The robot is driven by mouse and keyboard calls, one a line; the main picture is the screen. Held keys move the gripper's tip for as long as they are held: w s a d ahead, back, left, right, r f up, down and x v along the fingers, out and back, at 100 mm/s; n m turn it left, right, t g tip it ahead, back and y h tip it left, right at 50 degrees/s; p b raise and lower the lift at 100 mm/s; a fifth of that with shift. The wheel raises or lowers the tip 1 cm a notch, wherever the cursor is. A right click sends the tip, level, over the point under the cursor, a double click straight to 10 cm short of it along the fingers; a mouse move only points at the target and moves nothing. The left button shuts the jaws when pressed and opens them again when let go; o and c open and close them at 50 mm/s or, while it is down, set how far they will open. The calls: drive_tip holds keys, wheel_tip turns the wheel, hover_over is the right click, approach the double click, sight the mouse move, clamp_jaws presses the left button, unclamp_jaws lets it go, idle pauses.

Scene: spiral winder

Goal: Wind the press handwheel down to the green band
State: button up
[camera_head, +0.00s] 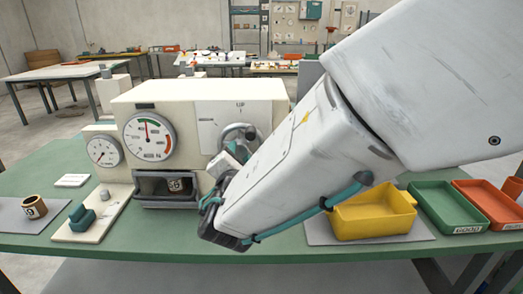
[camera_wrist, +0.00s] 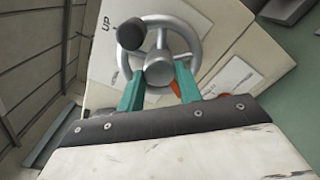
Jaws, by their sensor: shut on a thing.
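The press (camera_head: 200,105) is a cream box on the green bench. Its grey handwheel (camera_head: 241,132) is on the front face at the right, partly hidden by my arm; it fills the upper middle of the wrist view (camera_wrist: 122,62). The fingers are mostly hidden in the head view. The large gauge (camera_head: 148,136) has a green band at upper left and a red one at right. Its needle points nearly straight up.
A smaller gauge (camera_head: 103,150) stands left of the large one. A dark cup (camera_head: 176,186) sits in the press opening. Yellow (camera_head: 374,218), green (camera_head: 447,207) and red (camera_head: 490,204) trays lie right of my arm.

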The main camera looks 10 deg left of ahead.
drive_tip(key=o, duration=1)
drive_tip(key=shift+v, duration=3.95)
